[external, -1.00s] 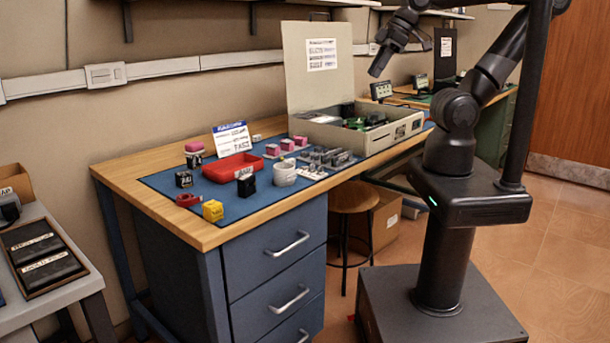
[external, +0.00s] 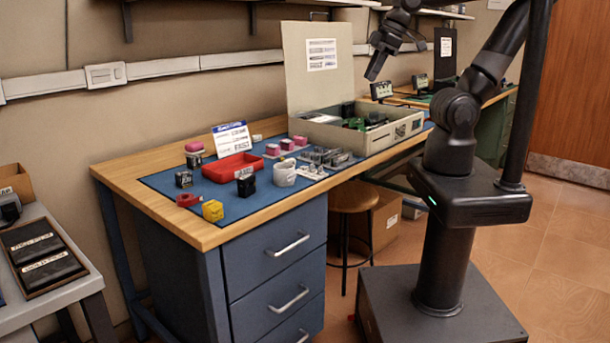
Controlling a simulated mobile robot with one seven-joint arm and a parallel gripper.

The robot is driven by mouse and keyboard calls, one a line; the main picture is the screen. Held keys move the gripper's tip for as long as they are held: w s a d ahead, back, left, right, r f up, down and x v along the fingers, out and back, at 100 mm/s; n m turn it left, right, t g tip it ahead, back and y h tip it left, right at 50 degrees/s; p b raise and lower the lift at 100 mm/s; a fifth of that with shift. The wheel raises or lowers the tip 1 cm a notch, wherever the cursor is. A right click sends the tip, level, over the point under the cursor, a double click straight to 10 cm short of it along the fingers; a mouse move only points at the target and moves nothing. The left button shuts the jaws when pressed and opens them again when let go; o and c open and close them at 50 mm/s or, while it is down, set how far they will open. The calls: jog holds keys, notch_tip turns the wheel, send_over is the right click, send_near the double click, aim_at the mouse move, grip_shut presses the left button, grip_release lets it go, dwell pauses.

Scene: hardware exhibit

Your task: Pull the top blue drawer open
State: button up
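The top blue drawer (external: 262,262) is in the front of the workbench, left of my base. It looks shut, its face flush with the cabinet. Its silver bar handle (external: 288,244) is in plain view and nothing touches it. My gripper (external: 373,74) is high up, above the right part of the bench and to the right of the open grey case's lid, pointing down. It is well apart from the drawer and its handle. It is small and dark, seen from the side, so I cannot tell whether its fingers are open.
Lower drawers (external: 270,308) sit below. A round stool (external: 352,197) stands right of them. Floor in front of the stool is clear.

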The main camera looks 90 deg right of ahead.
jog(key=w+a+f+n+g+h, duration=0.1)
jog(key=w+a+f+g+h, duration=0.1)
jog(key=w+a+f+h, duration=0.45)
jog(key=w+a+f+n+g+h, duration=0.2)
jog(key=w+a+f, duration=0.2)
jog(key=w+f, duration=0.5)
jog(key=s+a+f+n+t+h, duration=0.1)
jog(key=a+f+n+t, duration=0.15)
jog(key=a+f, duration=0.4)
jog(key=a+f+n+t+h, duration=0.15)
jog(key=a+f+t, duration=0.25)
jog(key=f, duration=0.6)
jog(key=s+a+f+n+t, duration=0.15)
jog(key=a+f+t, duration=0.3)
jog(key=f, duration=0.45)
jog(key=x, duration=1.1)
jog(key=shift+g, duration=0.4)
jog(key=shift+w+a+n, duration=0.1)
jog(key=shift+n, duration=0.15)
grip_shut()
